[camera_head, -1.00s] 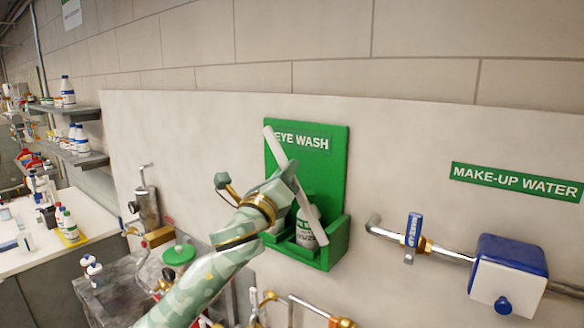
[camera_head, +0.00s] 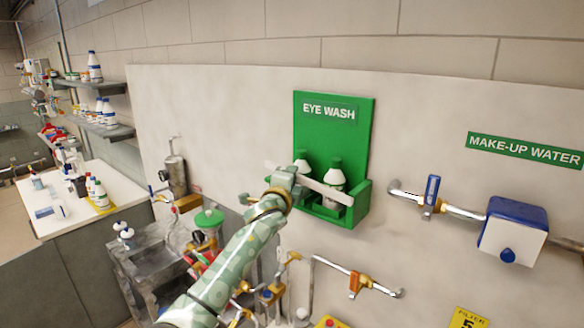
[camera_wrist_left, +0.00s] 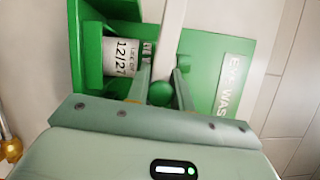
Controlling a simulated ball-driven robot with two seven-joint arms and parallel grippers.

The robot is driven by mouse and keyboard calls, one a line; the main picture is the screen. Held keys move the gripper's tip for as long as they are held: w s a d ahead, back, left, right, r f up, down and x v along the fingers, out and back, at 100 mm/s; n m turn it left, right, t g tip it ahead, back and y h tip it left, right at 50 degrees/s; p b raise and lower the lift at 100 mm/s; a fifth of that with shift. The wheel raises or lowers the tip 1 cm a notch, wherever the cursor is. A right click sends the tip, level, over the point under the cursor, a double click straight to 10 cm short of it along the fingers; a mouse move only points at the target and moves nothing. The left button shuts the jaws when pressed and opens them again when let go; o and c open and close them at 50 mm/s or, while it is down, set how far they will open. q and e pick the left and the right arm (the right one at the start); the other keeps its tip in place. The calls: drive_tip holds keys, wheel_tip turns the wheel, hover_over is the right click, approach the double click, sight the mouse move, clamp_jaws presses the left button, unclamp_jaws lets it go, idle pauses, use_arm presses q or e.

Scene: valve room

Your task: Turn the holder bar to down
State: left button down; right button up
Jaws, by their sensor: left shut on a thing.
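The holder bar (camera_head: 325,191) is a flat white bar across the front of the green eye wash station (camera_head: 335,125). It slopes gently down from left to right, nearer level than upright. My left gripper (camera_head: 287,177) is shut on the bar toward its left part, in front of the station's lower left edge. In the left wrist view the bar (camera_wrist_left: 173,30) runs up from between the two fingers (camera_wrist_left: 163,88). Two white bottles with green caps stand in the station; the right one (camera_head: 334,178) is partly behind the bar. My right gripper is not in view.
A blue-handled valve (camera_head: 430,192) and a white and blue box (camera_head: 513,232) sit on the wall pipe to the right. Below are pipes with brass valves (camera_head: 358,282). A metal sink bench (camera_head: 150,262) with fittings stands at lower left.

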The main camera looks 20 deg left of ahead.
use_arm(q)
drive_tip(key=shift+f+n, duration=0.7)
drive_tip(key=shift+f, duration=0.35)
drive_tip(key=shift+f+g, duration=0.1)
drive_tip(key=shift+g, duration=0.2)
drive_tip(key=c, duration=1.2)
unclamp_jaws()
drive_tip(key=shift+c, duration=0.2)
drive_tip(key=shift+a, duration=0.1)
drive_tip(key=shift+s, duration=0.1)
drive_tip(key=s, duration=1.6)
drive_tip(key=shift+d+b, duration=0.3)
drive_tip(key=shift+d, duration=0.05)
